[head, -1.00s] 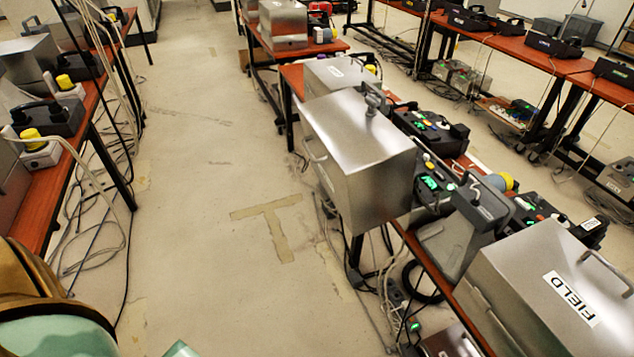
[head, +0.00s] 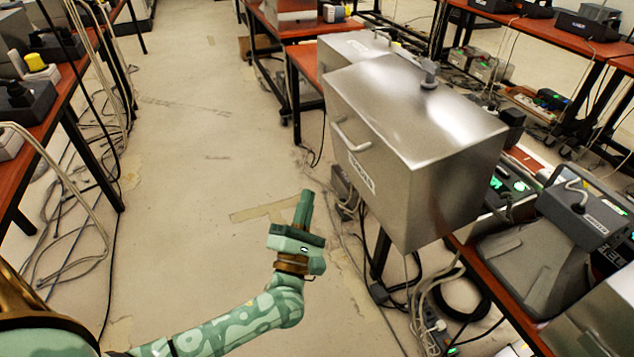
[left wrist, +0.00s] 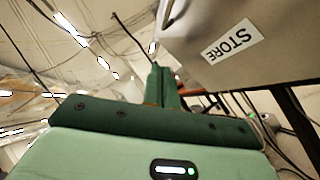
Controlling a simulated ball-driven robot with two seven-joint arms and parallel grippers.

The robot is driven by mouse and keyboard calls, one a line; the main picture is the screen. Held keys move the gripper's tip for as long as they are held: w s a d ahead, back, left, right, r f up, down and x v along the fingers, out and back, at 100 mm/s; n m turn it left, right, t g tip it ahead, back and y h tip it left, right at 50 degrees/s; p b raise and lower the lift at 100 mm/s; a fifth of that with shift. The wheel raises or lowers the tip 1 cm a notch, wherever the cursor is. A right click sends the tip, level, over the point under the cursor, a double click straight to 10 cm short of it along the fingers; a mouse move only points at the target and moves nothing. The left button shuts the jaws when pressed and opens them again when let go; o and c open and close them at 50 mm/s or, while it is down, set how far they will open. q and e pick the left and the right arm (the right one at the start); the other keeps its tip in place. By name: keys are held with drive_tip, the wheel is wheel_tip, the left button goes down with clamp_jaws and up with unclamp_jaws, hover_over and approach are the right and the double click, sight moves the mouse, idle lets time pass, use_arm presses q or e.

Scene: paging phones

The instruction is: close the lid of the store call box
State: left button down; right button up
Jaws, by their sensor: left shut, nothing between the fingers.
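The store call box's metal lid (head: 390,165) is a large silver box-shaped cover that juts past the table edge over the aisle. Its handle (head: 350,134) and small label face the aisle, so it looks swung open; the hinge is hidden. In the left wrist view, the lid (left wrist: 285,45) fills the upper right, with its STORE label readable. My left gripper (head: 304,208) is shut and empty, pointing up over the aisle, left of and below the lid and apart from it in the head view. Its green fingers also show in the left wrist view (left wrist: 165,85). My right gripper is out of view.
Lit phone units (head: 512,185) stand on the red table (head: 483,283) to the right of the lid. A grey desk unit (head: 535,262) stands nearer. Cables (head: 430,310) hang below the table edge. The aisle floor (head: 200,190) is open to the left.

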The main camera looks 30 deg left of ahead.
use_arm(q)
drive_tip(key=w+r, duration=0.7)
drive_tip(key=w, duration=0.3)
drive_tip(key=shift+a+r, duration=0.15)
